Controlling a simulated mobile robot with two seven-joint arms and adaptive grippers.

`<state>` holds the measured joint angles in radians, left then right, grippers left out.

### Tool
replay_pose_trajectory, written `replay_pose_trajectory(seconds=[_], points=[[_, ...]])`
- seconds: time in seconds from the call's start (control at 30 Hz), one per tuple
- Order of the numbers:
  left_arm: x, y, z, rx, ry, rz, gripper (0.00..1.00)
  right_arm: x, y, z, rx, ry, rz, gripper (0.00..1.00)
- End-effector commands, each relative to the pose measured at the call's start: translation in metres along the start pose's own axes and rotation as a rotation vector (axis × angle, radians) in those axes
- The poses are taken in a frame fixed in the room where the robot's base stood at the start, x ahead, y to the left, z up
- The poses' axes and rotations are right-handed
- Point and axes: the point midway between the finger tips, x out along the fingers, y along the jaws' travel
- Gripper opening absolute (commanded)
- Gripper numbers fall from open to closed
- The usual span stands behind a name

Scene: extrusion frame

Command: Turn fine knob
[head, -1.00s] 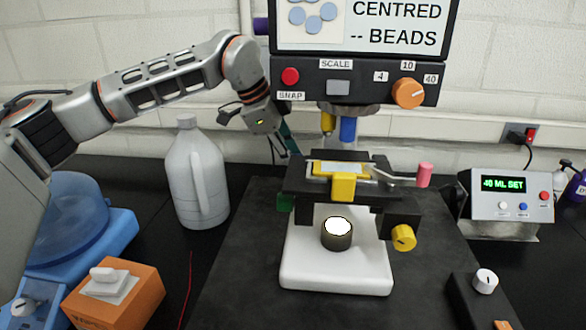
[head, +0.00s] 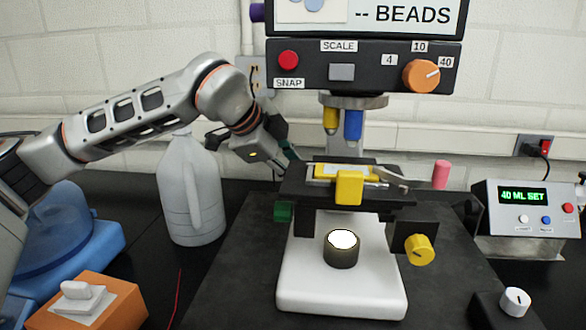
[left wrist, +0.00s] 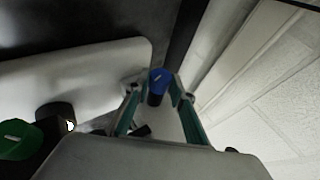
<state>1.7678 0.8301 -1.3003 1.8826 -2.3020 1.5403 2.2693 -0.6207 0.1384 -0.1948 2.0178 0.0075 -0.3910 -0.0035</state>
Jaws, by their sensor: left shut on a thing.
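A blue knob (left wrist: 158,80) with a white mark sits between the fingertips of my left gripper (left wrist: 155,88) in the left wrist view. The gripper is shut on it, a fingertip on each side. In the head view my left gripper (head: 288,152) reaches in behind the left side of the microscope stage (head: 300,185); its fingertips and the blue knob are hidden there. A green knob (head: 284,212) is under the stage's left side, and it also shows in the left wrist view (left wrist: 20,140). A yellow knob (head: 419,250) is at the right. My right gripper is not in view.
The microscope's white base (head: 340,290) carries a lit lamp (head: 342,248). Yellow and blue objectives (head: 353,125) hang above the stage. A white jug (head: 190,200) stands close below my left arm. A control box (head: 530,210) reads "40 ML SET" at the right.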

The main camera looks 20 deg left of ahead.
Motion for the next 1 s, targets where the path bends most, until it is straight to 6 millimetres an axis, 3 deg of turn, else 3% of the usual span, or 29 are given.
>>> replay_pose_trajectory(seconds=[0.2,0.23,0.27,0.67,0.83,1.0], points=[[0.0,0.0,0.0,0.0,0.0,0.0,0.02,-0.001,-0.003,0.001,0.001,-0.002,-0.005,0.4],[0.0,0.0,0.0,0.0,0.0,0.0,0.31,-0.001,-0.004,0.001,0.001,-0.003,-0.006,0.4],[0.0,0.0,0.0,0.0,0.0,0.0,0.39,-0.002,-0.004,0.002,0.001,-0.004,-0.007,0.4],[-0.003,0.0,0.0,0.0,0.0,0.0,0.4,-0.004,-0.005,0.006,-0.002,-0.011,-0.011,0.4],[-0.022,-0.001,0.001,0.0,0.0,-0.002,0.4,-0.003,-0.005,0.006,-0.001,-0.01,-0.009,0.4],[-0.058,-0.001,0.0,0.0,0.001,-0.003,0.4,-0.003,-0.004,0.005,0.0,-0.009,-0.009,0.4]])
